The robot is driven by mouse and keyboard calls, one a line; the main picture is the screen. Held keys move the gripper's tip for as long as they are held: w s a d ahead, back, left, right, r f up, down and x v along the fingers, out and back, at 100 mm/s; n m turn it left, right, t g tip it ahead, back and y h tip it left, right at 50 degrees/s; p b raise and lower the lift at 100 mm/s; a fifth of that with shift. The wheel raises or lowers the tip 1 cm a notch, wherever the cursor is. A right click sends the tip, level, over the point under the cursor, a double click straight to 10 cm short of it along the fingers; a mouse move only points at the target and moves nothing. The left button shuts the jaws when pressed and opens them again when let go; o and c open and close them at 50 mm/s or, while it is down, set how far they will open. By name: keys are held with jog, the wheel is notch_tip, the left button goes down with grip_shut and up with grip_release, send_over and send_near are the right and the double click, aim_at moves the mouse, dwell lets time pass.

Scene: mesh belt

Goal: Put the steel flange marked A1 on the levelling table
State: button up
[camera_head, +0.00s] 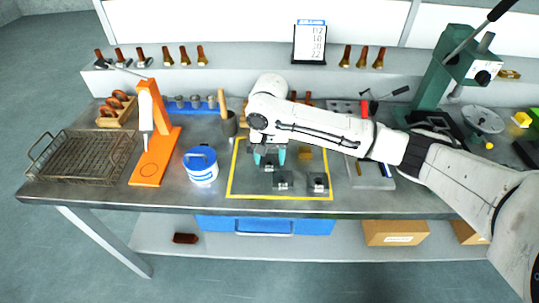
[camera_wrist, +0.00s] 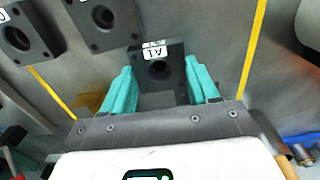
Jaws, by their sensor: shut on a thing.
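The dark grey steel flange (camera_wrist: 174,60), a square block with a round hole and a white A1 label, sits between my teal fingers in the wrist view. My gripper (camera_wrist: 158,70) is shut on its two sides. In the head view my gripper (camera_head: 269,157) points down at the back of the yellow-outlined area. The flange is partly hidden there, and I cannot tell whether it touches the bench. A round grey plate on a stand (camera_head: 482,118), at the right beside the green press, may be the levelling table; its marking is not readable.
Other dark flanges (camera_head: 283,180) (camera_head: 318,182) lie close in front of my gripper. A blue-and-white tub (camera_head: 201,165), an orange stand (camera_head: 150,170) and a wire basket (camera_head: 80,157) stand left. A green press (camera_head: 447,75) rises right. A grey plate with tools (camera_head: 365,177) lies between.

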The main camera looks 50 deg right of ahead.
jog(key=o, duration=1.3)
jog(key=shift+f, duration=0.1)
